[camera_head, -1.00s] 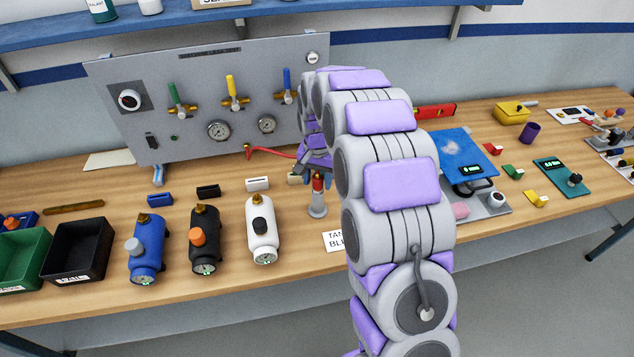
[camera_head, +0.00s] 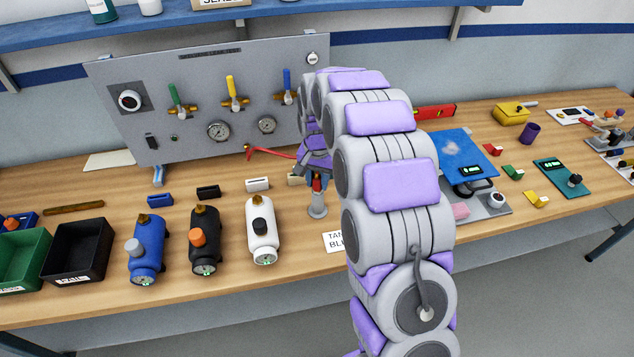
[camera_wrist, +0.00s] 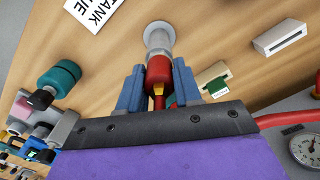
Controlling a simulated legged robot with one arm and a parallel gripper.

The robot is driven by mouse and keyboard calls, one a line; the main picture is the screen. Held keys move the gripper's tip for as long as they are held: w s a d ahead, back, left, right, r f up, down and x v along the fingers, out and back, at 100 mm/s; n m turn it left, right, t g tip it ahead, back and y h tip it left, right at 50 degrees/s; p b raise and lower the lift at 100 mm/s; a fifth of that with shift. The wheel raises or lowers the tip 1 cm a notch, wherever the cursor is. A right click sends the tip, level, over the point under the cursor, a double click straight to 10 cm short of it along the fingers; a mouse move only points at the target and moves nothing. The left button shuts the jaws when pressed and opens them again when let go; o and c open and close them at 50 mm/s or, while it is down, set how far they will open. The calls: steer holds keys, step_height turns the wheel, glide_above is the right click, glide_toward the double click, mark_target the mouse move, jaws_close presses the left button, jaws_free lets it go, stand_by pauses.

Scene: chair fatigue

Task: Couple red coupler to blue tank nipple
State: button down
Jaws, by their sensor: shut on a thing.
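The red coupler (camera_wrist: 159,72) sits between the blue fingers of my gripper (camera_wrist: 158,84) in the wrist view, and the fingers are shut on it. Its far end meets a grey metal stand (camera_wrist: 159,36), which also shows in the head view (camera_head: 317,206). I cannot tell whether the coupler is seated in the stand or just above it. In the head view, my gripper (camera_head: 317,178) is at the stand, partly hidden by my arm. The blue tank (camera_head: 147,245) lies at the left, with a brass nipple (camera_head: 144,218) at its far end.
A black tank (camera_head: 205,250) and a white tank (camera_head: 262,238) lie between the blue tank and the stand. A black bin (camera_head: 77,275) stands left. A gauge panel (camera_head: 210,95) rises behind. A red hose (camera_head: 270,152) runs from the panel towards my gripper.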

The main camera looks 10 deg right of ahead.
steer(key=shift+r, duration=0.1)
steer(key=shift+r+p, duration=0.8)
steer(key=shift+r, duration=0.7)
steer(key=shift+r+p, duration=0.9)
steer(key=shift+r, duration=1.1)
